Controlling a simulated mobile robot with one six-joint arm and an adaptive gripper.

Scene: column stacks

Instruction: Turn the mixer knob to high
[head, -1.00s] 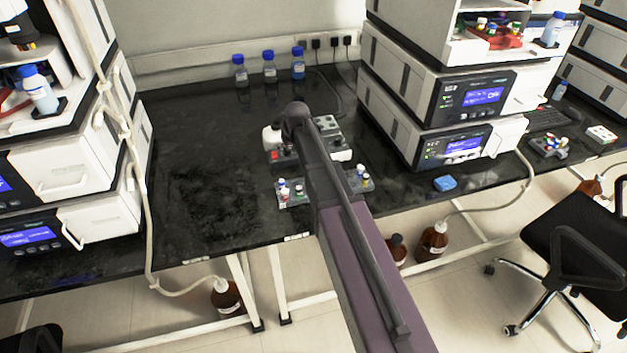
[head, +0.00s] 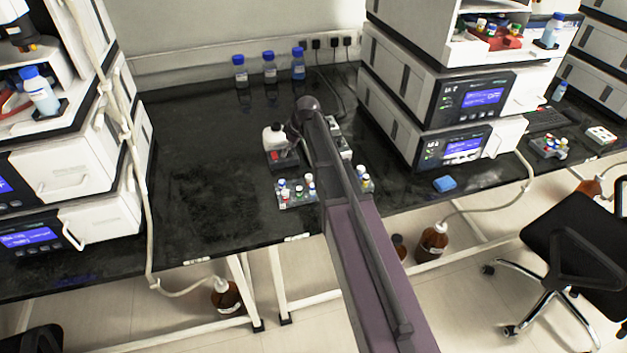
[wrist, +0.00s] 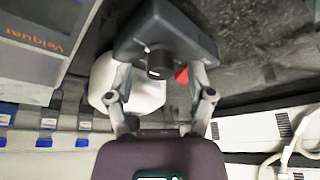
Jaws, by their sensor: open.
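The mixer (head: 275,137), with a white top, dark base and red part, stands on the black bench in the head view, just left of my arm's end. In the wrist view its dark base (wrist: 185,38) is at the top, with the white rounded part (wrist: 135,88) behind my left finger. The black round knob (wrist: 159,64) faces the wrist camera, with a red part (wrist: 182,76) beside it. My gripper (wrist: 160,72) is open, its fingers on either side of the knob. Contact cannot be told. The knob's setting is not readable.
A rack of small vials (head: 296,194) stands in front of the mixer, close to my arm. Blue-capped bottles (head: 269,68) stand at the back wall. Stacked instruments (head: 440,110) stand to the right. The bench left of the mixer is clear.

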